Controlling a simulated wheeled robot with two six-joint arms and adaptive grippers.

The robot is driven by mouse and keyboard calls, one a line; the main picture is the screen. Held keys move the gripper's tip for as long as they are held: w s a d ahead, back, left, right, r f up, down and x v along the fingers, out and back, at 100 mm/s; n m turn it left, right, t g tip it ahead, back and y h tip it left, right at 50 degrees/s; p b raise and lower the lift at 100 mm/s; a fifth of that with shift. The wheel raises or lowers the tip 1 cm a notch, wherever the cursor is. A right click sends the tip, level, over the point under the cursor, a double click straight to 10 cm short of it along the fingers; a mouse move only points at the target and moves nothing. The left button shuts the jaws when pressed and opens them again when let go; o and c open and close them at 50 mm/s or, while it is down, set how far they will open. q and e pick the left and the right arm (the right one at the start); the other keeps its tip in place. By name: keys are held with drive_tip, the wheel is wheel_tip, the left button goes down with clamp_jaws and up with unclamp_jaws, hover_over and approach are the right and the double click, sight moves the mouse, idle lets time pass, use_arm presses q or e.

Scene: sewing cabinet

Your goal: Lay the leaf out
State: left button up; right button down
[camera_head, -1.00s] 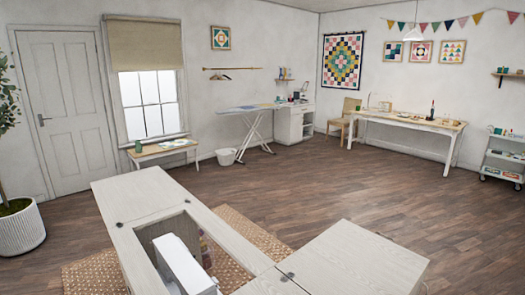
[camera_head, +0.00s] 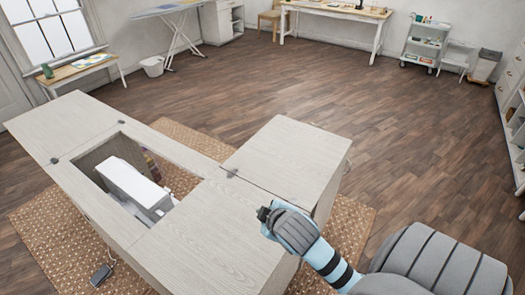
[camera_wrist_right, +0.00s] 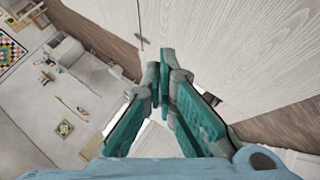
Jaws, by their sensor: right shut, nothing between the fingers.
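The pale wood sewing cabinet (camera_head: 205,228) has an open well with a white sewing machine (camera_head: 135,185) inside. One leaf (camera_head: 75,125) extends at the far left end. Another pale leaf panel (camera_head: 287,155) lies at the right, along a seam with a dark hinge (camera_head: 231,173). My right gripper (camera_head: 264,214) is shut and empty, near the cabinet's right edge by that panel; I cannot tell whether it touches. In the right wrist view its closed fingertips (camera_wrist_right: 159,78) show in front of a pale wood panel (camera_wrist_right: 235,55). My left gripper is out of view.
A woven rug (camera_head: 60,235) lies under the cabinet, with a dark foot pedal (camera_head: 101,274) on it. Wooden floor is open behind and to the right. A side table (camera_head: 80,70), a worktable (camera_head: 335,18) and a cart (camera_head: 425,42) stand farther off.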

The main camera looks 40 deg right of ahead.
drive_tip(key=w+d+r+n+t+h, duration=0.25)
drive_tip(key=w+d+r, duration=0.2)
drive_tip(key=r, duration=0.55)
drive_tip(key=w+d+r+n+t+h, duration=0.1)
drive_tip(key=w+d+r+n+t, duration=0.15)
drive_tip(key=w+r, duration=0.55)
drive_tip(key=w+d+r+n+t+h, duration=0.2)
drive_tip(key=w+d+r+t, duration=0.15)
drive_tip(key=r, duration=0.85)
drive_tip(key=w+d+r+p, duration=0.1)
drive_tip(key=w+d+p, duration=0.1)
drive_tip(key=w+d, duration=0.6)
drive_tip(key=shift+w+d, duration=0.3)
drive_tip(key=shift+d, duration=0.25)
drive_tip(key=shift+g, duration=0.25)
